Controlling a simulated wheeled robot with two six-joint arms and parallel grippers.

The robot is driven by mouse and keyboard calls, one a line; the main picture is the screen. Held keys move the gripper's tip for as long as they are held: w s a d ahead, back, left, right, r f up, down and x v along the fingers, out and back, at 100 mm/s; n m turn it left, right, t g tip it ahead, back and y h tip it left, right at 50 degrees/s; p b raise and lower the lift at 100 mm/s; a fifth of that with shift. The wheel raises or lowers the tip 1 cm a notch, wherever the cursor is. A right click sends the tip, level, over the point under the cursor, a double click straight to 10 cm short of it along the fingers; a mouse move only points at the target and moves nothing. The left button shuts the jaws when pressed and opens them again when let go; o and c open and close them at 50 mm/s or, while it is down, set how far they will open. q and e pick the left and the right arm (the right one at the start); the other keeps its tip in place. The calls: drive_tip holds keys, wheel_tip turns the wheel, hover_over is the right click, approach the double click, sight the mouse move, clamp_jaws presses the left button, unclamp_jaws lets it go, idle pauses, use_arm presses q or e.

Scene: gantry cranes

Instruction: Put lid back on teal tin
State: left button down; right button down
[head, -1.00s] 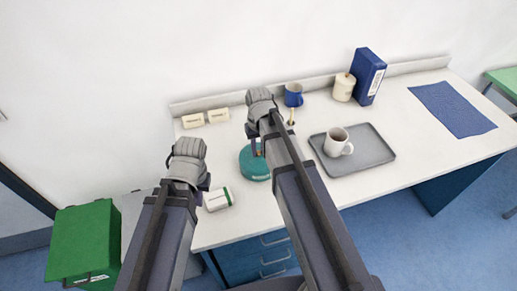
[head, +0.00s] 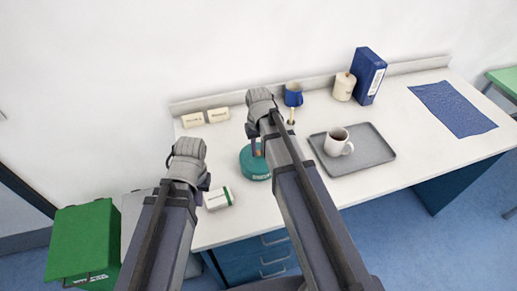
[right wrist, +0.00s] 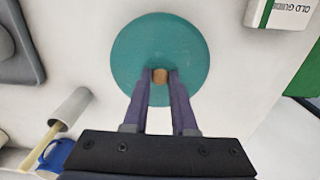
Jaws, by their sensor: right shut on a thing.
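The teal tin (head: 262,176) stands on the white worktop, with lettering on its front, partly behind my right arm. Its round teal lid (right wrist: 135,50) has a small wooden knob (right wrist: 160,76) and fills the middle of the right wrist view. My right gripper (right wrist: 160,82) is shut on this knob from above. In the head view the lid is at the top of the tin; I cannot tell whether it is fully seated. My left gripper (head: 204,184) is left of the tin, above the worktop's front left; its fingers are too hidden to read.
A white and green box (head: 219,198) lies left of the tin. A blue mug (head: 293,95) is behind my right arm. A grey tray (head: 375,150) with a white mug (head: 337,142) lies to the right.

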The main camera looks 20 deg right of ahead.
drive_tip(key=c, duration=0.6)
unclamp_jaws()
drive_tip(key=shift+c, duration=0.2)
drive_tip(key=shift+o, duration=0.4)
drive_tip(key=o, duration=0.4)
drive_tip(key=shift+r, duration=0.15)
drive_tip(key=shift+r+p, duration=2.35)
drive_tip(key=shift+p, duration=0.15)
drive_tip(key=shift+r+p, duration=1.05)
